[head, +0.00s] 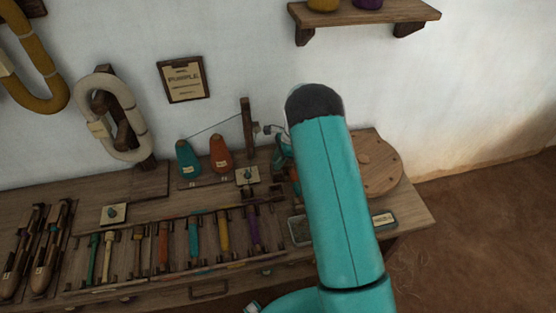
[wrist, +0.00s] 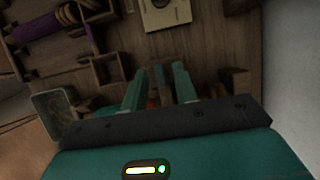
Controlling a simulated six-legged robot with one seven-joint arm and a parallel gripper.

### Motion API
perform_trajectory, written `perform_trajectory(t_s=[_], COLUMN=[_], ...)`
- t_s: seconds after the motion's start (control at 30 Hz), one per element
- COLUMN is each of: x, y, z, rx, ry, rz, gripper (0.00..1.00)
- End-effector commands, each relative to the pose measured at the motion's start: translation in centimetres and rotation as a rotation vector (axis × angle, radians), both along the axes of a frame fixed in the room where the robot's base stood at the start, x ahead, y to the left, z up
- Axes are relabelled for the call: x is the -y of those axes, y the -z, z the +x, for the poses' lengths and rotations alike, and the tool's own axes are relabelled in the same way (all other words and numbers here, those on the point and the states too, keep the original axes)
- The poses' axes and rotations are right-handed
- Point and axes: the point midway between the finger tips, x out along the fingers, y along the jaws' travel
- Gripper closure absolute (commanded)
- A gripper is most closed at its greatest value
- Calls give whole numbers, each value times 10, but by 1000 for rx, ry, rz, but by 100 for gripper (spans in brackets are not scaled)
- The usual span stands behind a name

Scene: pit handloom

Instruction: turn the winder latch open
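My gripper (wrist: 160,70) shows in the wrist view with its two teal fingers apart. Between and beyond them are a small brown wooden part and a teal patch, and I see no clear contact with either. A cream plate with a dark round knob (wrist: 165,12) lies beyond the fingertips at the top edge. I cannot tell for certain which part is the winder latch. My arm hides part of the bench around the winder.
The wooden bench (head: 150,181) holds a rack of several coloured bobbins, teal (head: 188,160) and orange (head: 221,154) cones, and a wooden post (head: 247,127). A round wooden disc (head: 380,166) is right of my arm. A shelf (head: 365,14) hangs above.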

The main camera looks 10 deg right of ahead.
Motion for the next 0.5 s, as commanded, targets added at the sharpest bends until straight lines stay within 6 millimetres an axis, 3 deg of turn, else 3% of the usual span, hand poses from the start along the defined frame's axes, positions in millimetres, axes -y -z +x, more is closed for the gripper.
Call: perform_trajectory(t_s=[0.03, 0.13, 0.5], x=[0, 0, 1], y=[0, 0, 0], z=[0, 0, 0], rx=[0, 0, -1], ry=[0, 0, -27], rz=[0, 0, 0], gripper=[82, 100, 100])
